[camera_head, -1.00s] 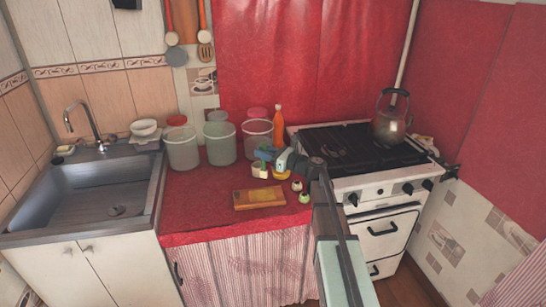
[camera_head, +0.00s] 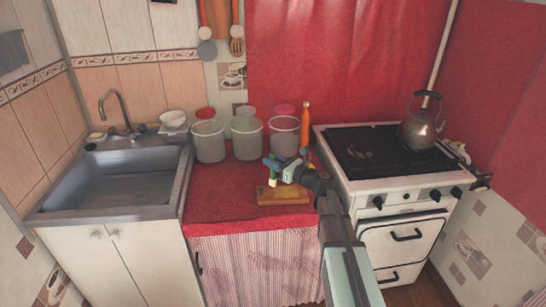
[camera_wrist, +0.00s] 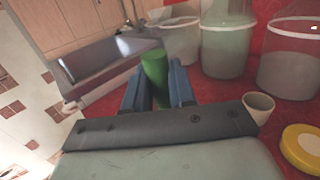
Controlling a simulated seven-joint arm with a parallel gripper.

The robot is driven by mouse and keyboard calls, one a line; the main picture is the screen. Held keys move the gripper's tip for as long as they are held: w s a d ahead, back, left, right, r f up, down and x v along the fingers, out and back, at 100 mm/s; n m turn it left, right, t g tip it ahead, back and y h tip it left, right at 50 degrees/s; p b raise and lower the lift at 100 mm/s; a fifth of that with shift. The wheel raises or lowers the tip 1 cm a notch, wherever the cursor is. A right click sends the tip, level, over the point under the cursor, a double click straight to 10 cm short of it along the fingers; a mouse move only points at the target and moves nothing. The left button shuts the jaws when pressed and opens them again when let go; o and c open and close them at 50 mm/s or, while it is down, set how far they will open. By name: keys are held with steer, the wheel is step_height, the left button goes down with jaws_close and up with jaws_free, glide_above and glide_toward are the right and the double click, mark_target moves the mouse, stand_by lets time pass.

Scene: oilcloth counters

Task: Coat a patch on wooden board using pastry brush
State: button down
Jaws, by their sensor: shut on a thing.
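The wooden board (camera_head: 290,198) lies flat near the front of the red counter. My gripper (camera_head: 278,166) is above the board's back left part. It is shut on the pastry brush, whose green handle (camera_wrist: 154,75) stands between the blue fingers in the wrist view. A small yellow lower end (camera_head: 272,182) shows under the fingers, close to the board's back left edge. I cannot tell whether it touches the wood. The board is not visible in the wrist view.
Several tall clear containers (camera_head: 246,138) stand behind, with an orange bottle (camera_head: 305,125). The stove (camera_head: 385,150) is right, the sink (camera_head: 115,180) left. A pale cup (camera_wrist: 258,106) and a yellow-lidded jar (camera_wrist: 303,148) are near my gripper's right side in the wrist view.

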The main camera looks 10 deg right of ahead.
mark_target(275, 179)
steer(key=shift+f, duration=1.6)
steer(key=shift+d+f, duration=0.3)
steer(key=shift+f, duration=0.45)
steer(key=shift+w+d, duration=1)
steer(key=shift+d, duration=4.05)
step_height(275, 179, up, 8)
